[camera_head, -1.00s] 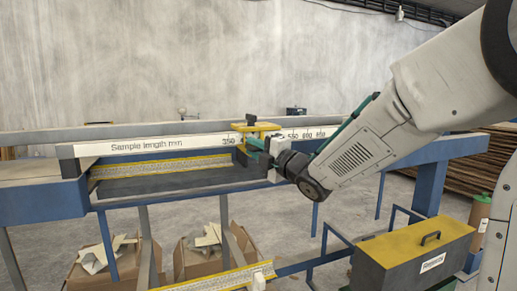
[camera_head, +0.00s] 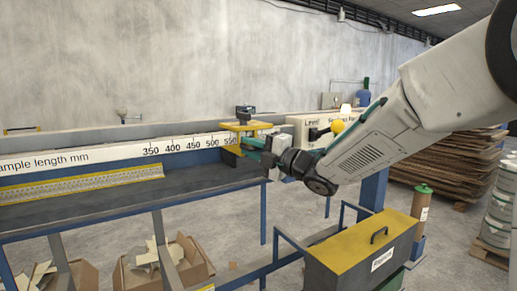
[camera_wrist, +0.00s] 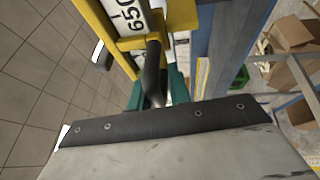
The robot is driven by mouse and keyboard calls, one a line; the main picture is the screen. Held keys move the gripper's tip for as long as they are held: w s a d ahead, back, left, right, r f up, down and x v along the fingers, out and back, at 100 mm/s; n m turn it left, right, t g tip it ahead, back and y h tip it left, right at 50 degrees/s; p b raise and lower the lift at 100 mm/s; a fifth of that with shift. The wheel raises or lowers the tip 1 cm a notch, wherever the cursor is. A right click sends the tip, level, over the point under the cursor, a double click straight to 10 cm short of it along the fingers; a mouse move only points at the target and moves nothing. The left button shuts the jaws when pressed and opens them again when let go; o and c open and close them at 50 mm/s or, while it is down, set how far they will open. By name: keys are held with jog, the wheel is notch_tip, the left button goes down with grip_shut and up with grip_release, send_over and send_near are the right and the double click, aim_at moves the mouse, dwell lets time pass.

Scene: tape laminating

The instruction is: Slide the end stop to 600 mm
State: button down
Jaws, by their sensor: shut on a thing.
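The yellow end stop (camera_head: 246,128) sits on the white scale rail (camera_head: 110,155) in the head view. Its left edge is just right of the 550 mark, and 600 is hidden behind it or my arm. My gripper (camera_head: 256,150) is at the stop's front, its teal fingers shut on the stop. In the wrist view, the gripper's teal fingers (camera_wrist: 157,92) close around a black handle (camera_wrist: 154,72) below the yellow stop frame (camera_wrist: 182,14). A 650 label (camera_wrist: 126,15) shows inside the frame.
The blue-framed bench (camera_head: 100,210) has a dark top with a yellow-edged strip (camera_head: 80,184). A yellow-lidded box (camera_head: 365,245) stands below right of my arm. Cardboard boxes (camera_head: 160,270) are under the bench. A white labelled unit (camera_head: 320,125) stands beyond the stop.

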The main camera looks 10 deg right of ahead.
jog(key=shift+r, duration=0.5)
jog(key=c, duration=1.5)
grip_release()
jog(key=shift+o, duration=0.2)
jog(key=shift+f, duration=0.1)
jog(key=shift+f, duration=0.15)
jog(key=shift+d, duration=0.1)
jog(key=v, duration=0.7)
jog(key=shift+s+d, duration=0.2)
jog(key=shift+s, duration=0.1)
jog(key=shift+f, duration=0.1)
